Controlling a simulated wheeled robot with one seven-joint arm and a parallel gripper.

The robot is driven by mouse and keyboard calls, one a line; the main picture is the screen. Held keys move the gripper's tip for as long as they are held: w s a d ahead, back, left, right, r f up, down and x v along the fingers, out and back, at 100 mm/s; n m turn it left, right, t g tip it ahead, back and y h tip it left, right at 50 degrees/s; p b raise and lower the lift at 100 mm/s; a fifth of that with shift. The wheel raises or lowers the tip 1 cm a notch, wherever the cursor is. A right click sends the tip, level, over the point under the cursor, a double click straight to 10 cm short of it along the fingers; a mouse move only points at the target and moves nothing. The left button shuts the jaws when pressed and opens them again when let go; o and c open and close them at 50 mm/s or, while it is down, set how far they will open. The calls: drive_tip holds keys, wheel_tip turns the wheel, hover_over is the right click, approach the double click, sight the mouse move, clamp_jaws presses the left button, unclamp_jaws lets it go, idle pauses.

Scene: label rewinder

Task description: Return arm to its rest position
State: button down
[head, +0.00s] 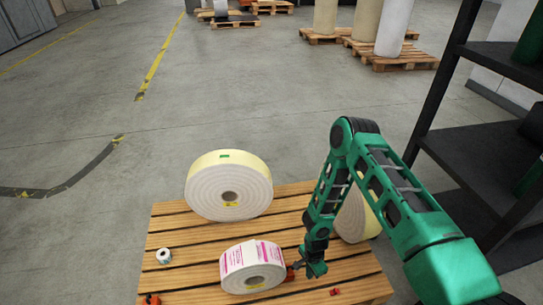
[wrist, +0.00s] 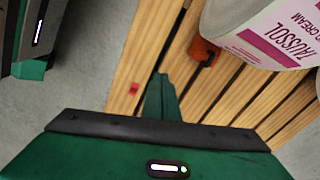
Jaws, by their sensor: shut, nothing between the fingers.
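My green arm reaches down from the right in the head view, and my gripper (head: 312,269) hangs over the wooden slatted platform (head: 190,235), just right of the printed label roll (head: 252,266). In the wrist view my gripper (wrist: 160,82) shows its fingers together with nothing between them. The label roll (wrist: 265,30), white with pink print, lies at the top right there, apart from the fingers. A small orange-red part (wrist: 204,50) sits beside that roll.
A large cream roll (head: 228,186) stands behind, and another (head: 356,215) is partly hidden behind my arm. A small roll (head: 164,256) lies at left. A dark shelf rack (head: 480,150) stands close on the right. Grey floor at left is open. Loaded pallets (head: 390,60) are far back.

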drive_tip(key=w+d+r+n+h, duration=0.1)
drive_tip(key=w+d+r, duration=0.35)
drive_tip(key=r, duration=0.55)
drive_tip(key=w+d+r+n, duration=0.1)
drive_tip(key=w+d+r, duration=0.4)
drive_tip(key=r, duration=0.4)
drive_tip(key=s+d+r, duration=0.1)
drive_tip(key=d+r, duration=0.3)
drive_tip(key=r, duration=0.3)
drive_tip(key=s+d+r+n, duration=0.1)
drive_tip(key=s+d+r, duration=0.15)
drive_tip(key=r, duration=0.35)
drive_tip(key=d+r, duration=0.4)
drive_tip(key=r, duration=0.3)
drive_tip(key=s+d+r+n, duration=0.1)
drive_tip(key=s+d+r, duration=0.2)
drive_tip(key=s+r, duration=0.5)
drive_tip(key=s+d+r, duration=0.4)
drive_tip(key=s+r, duration=0.2)
drive_tip(key=r, duration=0.3)
drive_tip(key=s+a+r+n, duration=0.1)
drive_tip(key=s+r, duration=0.2)
drive_tip(key=s, duration=0.5)
drive_tip(key=s+a+r+n+y, duration=0.1)
drive_tip(key=s+r, duration=0.3)
drive_tip(key=s, duration=0.3)
drive_tip(key=shift+s, duration=0.4)
